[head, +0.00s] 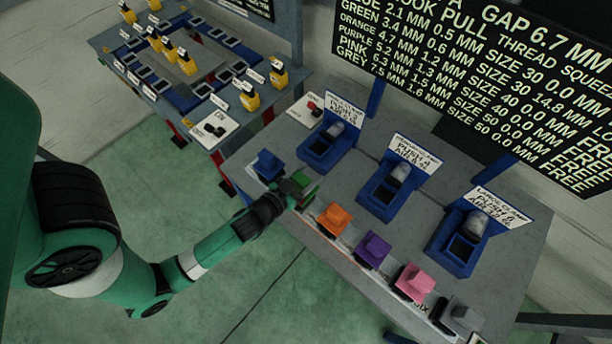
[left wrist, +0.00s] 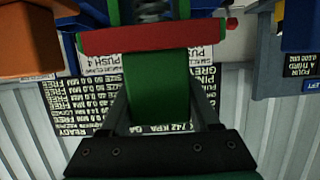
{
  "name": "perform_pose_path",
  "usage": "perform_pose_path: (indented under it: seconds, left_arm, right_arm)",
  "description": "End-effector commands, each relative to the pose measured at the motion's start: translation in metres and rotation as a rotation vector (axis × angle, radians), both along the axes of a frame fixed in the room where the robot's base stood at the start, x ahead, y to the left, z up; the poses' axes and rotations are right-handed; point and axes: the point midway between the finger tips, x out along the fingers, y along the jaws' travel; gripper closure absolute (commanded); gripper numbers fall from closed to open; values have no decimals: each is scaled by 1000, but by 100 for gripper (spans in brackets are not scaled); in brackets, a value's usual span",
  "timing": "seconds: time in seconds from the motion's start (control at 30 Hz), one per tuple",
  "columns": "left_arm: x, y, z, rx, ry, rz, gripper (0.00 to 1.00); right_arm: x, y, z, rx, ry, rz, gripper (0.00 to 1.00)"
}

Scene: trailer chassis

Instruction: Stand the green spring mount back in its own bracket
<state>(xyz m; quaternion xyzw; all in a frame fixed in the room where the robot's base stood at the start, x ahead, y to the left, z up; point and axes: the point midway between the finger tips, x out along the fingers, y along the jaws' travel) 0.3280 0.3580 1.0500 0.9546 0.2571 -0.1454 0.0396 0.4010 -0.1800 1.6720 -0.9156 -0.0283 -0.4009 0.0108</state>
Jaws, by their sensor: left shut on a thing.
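The green spring mount (head: 301,180) is at the front edge of the grey bench, between the blue mount (head: 267,165) and the orange mount (head: 334,218). My left gripper (head: 290,190) is shut on it. In the left wrist view the mount's green body (left wrist: 170,85) stands between my dark fingers, with a red bar (left wrist: 150,36) across it and a spring (left wrist: 153,9) beyond. I cannot tell whether the mount touches its bracket, which is hidden. My right gripper is not in view.
The purple (head: 373,249), pink (head: 413,282) and grey (head: 461,317) mounts continue the row. Blue test stations (head: 328,149) with placards stand behind. A dark board (head: 480,80) of text rises at the back. Another table (head: 190,80) with yellow parts stands at upper left.

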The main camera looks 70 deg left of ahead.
Motion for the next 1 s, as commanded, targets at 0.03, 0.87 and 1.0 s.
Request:
perform_pose_path:
  seconds: [0.03,0.87,1.0]
  left_arm:
    - [1,6,0,1,-2,2,100]
    - [1,16,-49,3,-5,-3,100]
    - [0,16,-51,1,-2,-2,27]
  right_arm:
    - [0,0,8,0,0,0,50]
    - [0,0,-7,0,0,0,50]
    - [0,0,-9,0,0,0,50]
